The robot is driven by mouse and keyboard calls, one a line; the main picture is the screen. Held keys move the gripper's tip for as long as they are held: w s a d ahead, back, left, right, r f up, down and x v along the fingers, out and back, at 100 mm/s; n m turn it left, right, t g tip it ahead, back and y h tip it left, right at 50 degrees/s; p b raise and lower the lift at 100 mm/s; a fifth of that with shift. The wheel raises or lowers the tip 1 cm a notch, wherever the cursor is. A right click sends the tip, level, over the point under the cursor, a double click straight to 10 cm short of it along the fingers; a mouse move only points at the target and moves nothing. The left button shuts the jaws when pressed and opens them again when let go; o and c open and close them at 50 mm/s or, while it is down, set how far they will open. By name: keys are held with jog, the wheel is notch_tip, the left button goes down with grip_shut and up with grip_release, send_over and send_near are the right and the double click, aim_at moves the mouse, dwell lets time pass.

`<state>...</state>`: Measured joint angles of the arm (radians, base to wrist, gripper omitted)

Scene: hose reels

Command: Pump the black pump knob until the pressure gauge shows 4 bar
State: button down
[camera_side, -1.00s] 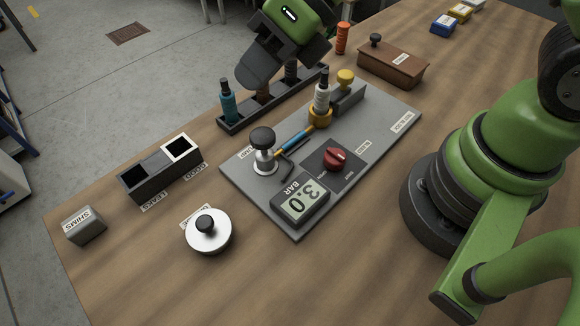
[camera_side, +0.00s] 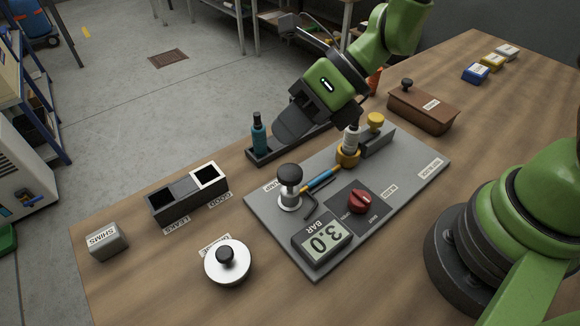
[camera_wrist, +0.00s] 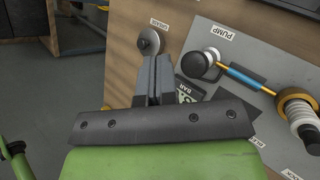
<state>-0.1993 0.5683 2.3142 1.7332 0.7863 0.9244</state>
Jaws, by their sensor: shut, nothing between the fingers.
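The black pump knob (camera_side: 289,172) stands upright on a silver collar on the grey panel (camera_side: 400,190). It also shows in the wrist view (camera_wrist: 194,64), beside the PUMP label. The pressure gauge (camera_side: 322,240) reads 3.0 BAR in the side view; in the wrist view (camera_wrist: 190,92) my gripper partly hides it. My gripper (camera_side: 285,135) is above and behind the knob in the side view, apart from it. In the wrist view its fingers (camera_wrist: 157,62) are together and empty, left of the knob.
A teal bottle (camera_side: 259,133) stands in a dark rack behind. A silver round lid (camera_side: 227,262) lies left of the gauge.

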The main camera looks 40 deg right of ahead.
aim_at(284, 169)
jog(key=shift+f, duration=1.95)
jog(key=shift+f, duration=0.1)
dwell(0.5)
jog(key=shift+f, duration=0.3)
jog(key=shift+f, duration=1.25)
dwell(1.0)
dwell(0.3)
jog(key=shift+r, duration=1.7)
jog(key=shift+r, duration=0.1)
jog(key=shift+r, duration=2.4)
